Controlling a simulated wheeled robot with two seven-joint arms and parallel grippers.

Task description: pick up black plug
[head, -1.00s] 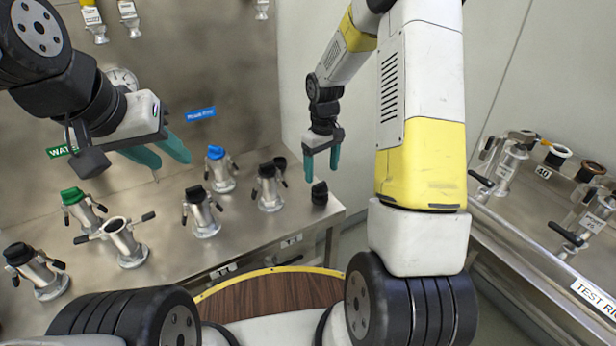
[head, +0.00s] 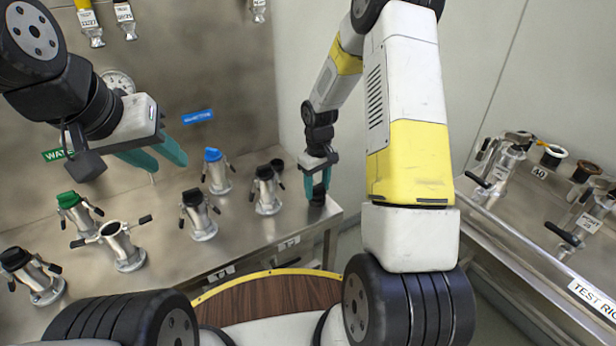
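My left gripper (head: 167,160) is open and empty, above the back left of the bench, well away from the plug.
Several metal fittings stand on the bench (head: 245,232), with blue (head: 213,155), green (head: 69,200) and black (head: 192,197) tops, one uncapped (head: 119,243). A test rig bench (head: 520,250) is at right.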

